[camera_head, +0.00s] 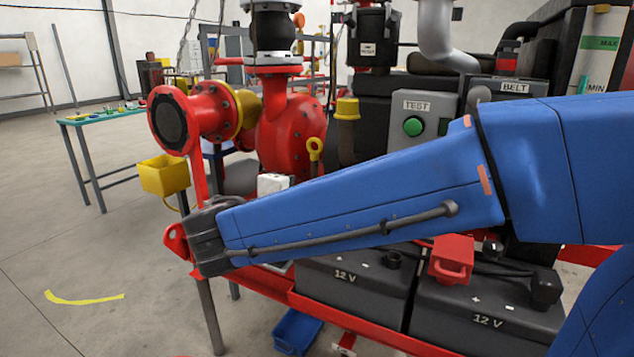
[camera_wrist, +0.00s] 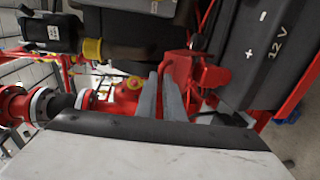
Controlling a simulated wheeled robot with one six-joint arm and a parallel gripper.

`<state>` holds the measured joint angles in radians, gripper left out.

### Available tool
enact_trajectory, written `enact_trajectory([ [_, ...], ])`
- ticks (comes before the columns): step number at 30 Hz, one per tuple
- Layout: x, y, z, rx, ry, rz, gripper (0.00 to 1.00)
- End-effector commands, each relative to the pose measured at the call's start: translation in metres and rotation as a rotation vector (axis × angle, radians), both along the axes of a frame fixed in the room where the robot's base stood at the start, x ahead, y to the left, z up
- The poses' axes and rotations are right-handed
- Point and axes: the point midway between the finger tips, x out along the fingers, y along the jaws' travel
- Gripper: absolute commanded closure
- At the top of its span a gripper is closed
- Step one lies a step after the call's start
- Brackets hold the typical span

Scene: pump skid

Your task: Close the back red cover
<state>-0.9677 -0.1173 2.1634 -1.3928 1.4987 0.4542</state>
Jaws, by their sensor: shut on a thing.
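In the wrist view, the two grey fingers of my gripper (camera_wrist: 163,92) are close together on the handle of a red cover (camera_wrist: 205,76) beside a black 12 V battery (camera_wrist: 250,55). I take this for the back red cover. The cover stands at the battery's edge; how far it is tilted is hard to tell. In the head view my blue arm hides the gripper and this cover.
A red pump (camera_head: 290,135) with a flanged pipe stands behind my arm. A grey TEST box (camera_head: 415,125) with a green button is close above the arm. A red frame rail (camera_head: 360,330) runs in front of the batteries.

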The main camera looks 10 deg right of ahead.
Motion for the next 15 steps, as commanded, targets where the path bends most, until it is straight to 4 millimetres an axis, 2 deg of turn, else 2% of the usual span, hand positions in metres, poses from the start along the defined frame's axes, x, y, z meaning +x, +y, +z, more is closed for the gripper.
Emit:
enact_trajectory([
  [4, -0.007, 0.006, -0.018, -0.07, -0.085, 0.001, 1.0],
  [15, -0.019, 0.013, -0.064, -0.064, -0.078, -0.002, 1.0],
])
